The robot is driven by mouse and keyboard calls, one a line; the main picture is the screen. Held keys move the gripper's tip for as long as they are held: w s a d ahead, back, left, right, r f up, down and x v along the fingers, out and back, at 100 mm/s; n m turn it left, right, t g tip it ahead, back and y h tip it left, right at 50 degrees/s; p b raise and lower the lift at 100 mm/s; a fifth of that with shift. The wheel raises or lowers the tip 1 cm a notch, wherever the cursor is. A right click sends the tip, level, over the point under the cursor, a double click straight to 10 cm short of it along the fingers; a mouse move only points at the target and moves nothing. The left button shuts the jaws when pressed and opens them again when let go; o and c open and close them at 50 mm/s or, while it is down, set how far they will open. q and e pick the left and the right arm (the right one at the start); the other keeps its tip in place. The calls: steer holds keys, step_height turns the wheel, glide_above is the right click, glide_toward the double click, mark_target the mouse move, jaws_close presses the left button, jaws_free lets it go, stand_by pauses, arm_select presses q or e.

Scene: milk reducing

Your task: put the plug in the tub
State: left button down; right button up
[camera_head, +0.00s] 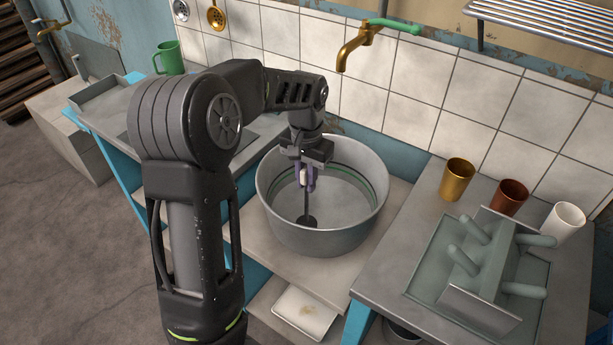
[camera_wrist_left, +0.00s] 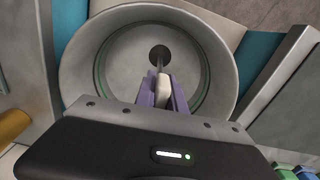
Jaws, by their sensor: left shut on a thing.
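The grey metal tub (camera_head: 330,240) stands on the low counter in the middle of the head view. It fills much of the left wrist view (camera_wrist_left: 82,72). My left gripper (camera_head: 307,182) reaches down inside the tub with purple fingers, which also show in the left wrist view (camera_wrist_left: 162,94). It is shut on the plug's pale grip (camera_wrist_left: 163,88). A thin dark stem (camera_head: 306,203) runs down from it to a dark round disc (camera_head: 308,221) at the tub's bottom. I cannot tell whether the disc fully touches the floor. My right gripper is not in view.
A brass tap (camera_head: 354,48) juts from the tiled wall above the tub. On the right counter stand a gold cup (camera_head: 457,178), a brown cup (camera_head: 508,196), a white cup (camera_head: 562,220) and a grey-green rack (camera_head: 480,262). A green mug (camera_head: 169,58) stands at the left.

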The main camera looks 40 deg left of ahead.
arm_select(q)
steer(key=shift+f, duration=1)
stand_by(1.6)
steer(key=c, duration=1.3)
jaws_free()
steer(key=shift+b, duration=0.3)
steer(key=shift+o, duration=0.3)
steer(key=o, duration=0.6)
steer(key=shift+c, duration=0.2)
steer(key=shift+r+p, duration=3.05)
steer(key=shift+r, duration=0.7)
